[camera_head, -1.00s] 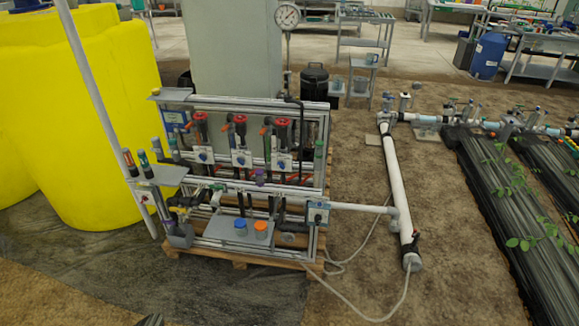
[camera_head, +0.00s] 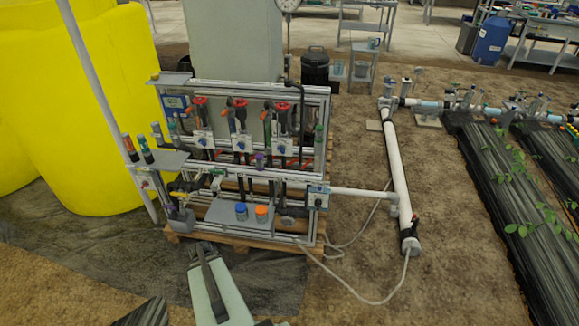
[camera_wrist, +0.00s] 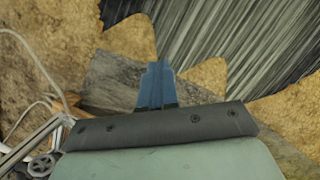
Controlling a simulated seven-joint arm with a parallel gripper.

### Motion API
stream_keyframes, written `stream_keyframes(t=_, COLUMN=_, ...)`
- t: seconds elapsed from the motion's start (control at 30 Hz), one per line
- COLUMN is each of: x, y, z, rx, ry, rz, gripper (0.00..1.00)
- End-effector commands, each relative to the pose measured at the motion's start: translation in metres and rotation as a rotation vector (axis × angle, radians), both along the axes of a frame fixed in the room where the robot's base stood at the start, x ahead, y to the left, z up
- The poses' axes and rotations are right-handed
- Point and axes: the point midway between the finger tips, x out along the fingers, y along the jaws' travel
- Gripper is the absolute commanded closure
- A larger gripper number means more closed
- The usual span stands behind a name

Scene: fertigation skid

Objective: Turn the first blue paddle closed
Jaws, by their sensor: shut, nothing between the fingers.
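The fertigation skid (camera_head: 190,221) stands on a wooden pallet in the left middle of the head view. Its rack carries several upright valve and meter units with red tops, and small blue parts (camera_head: 239,144) show on the white blocks below them. These are too small to tell which is the first blue paddle or how it is turned. My gripper (camera_wrist: 157,70) shows in the wrist view with its blue fingers together and nothing between them. It points at the ground, apart from the skid. In the head view, part of my arm shows at the bottom, in front of the pallet.
A blue cap (camera_head: 241,208) and an orange cap (camera_head: 262,213) sit on the skid's front shelf. A yellow tank (camera_head: 100,110) is at left. A white pipe (camera_head: 392,165) and grey hose (camera_head: 345,290) lie to the right. Black crop rows (camera_head: 500,180) are farther right.

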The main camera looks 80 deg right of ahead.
Motion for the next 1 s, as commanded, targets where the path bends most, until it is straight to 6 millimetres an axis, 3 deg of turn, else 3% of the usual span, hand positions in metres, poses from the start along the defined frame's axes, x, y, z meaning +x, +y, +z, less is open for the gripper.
stream_keyframes(t=0.03, x=-0.003, y=-0.020, z=0.003, rx=-0.012, ry=-0.012, rz=-0.037, gripper=1.00)
stream_keyframes(t=0.27, x=-0.025, y=-0.098, z=0.023, rx=-0.066, ry=-0.063, rz=-0.188, gripper=1.00)
stream_keyframes(t=0.47, x=-0.056, y=-0.168, z=0.046, rx=-0.115, ry=-0.110, rz=-0.323, gripper=1.00)
stream_keyframes(t=0.77, x=-0.125, y=-0.273, z=0.091, rx=-0.187, ry=-0.185, rz=-0.529, gripper=1.00)
stream_keyframes(t=1.0, x=-0.200, y=-0.353, z=0.141, rx=-0.243, ry=-0.254, rz=-0.715, gripper=1.00)
